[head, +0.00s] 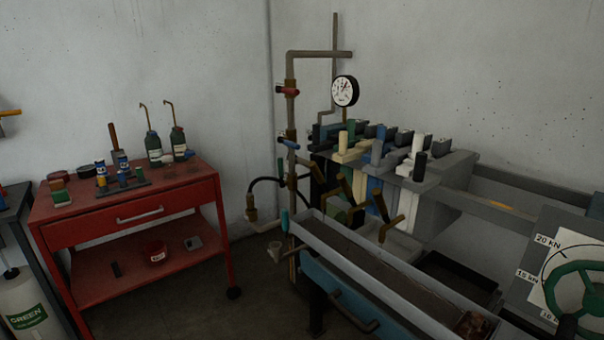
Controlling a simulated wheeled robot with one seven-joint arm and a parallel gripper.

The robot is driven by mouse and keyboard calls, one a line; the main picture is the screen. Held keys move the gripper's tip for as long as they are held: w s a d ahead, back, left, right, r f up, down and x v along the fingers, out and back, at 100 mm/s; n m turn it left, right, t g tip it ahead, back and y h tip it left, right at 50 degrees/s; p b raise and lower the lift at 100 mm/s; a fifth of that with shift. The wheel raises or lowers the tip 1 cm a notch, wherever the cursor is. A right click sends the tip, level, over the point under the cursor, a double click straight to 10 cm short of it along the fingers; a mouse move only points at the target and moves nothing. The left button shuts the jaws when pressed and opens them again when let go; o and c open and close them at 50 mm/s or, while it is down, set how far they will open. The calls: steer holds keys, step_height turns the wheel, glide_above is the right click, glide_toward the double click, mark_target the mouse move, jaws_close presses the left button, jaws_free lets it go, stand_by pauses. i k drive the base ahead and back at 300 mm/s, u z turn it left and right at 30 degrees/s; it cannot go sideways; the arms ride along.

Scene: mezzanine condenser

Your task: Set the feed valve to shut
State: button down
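A copper-brown pipe (290,68) rises in the corner and carries several small valves. A red-handled valve (287,90) is near its top, with the handle about level. A blue-handled valve (289,144) sits lower, its handle also near level. A short teal handle (280,166) and another upright teal handle (284,220) are lower still. No label is readable on these valves, so I cannot tell which is the feed valve or whether it is open or shut. My gripper is not in view.
A red cart (130,232) with bottles and small parts stands at left. A long grey trough (345,240) runs toward the front right. Behind it are a bank of coloured blocks (372,155) and a round gauge (345,90). A green handwheel (578,290) is at right. Floor shows between cart and trough.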

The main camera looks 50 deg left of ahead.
mark_target(281, 160)
steer(key=u, duration=1.65)
steer(key=i, duration=0.8)
steer(key=u, duration=0.3)
steer(key=k, duration=0.45)
steer(key=u, duration=0.45)
steer(key=i, duration=1.35)
steer(key=z, duration=0.1)
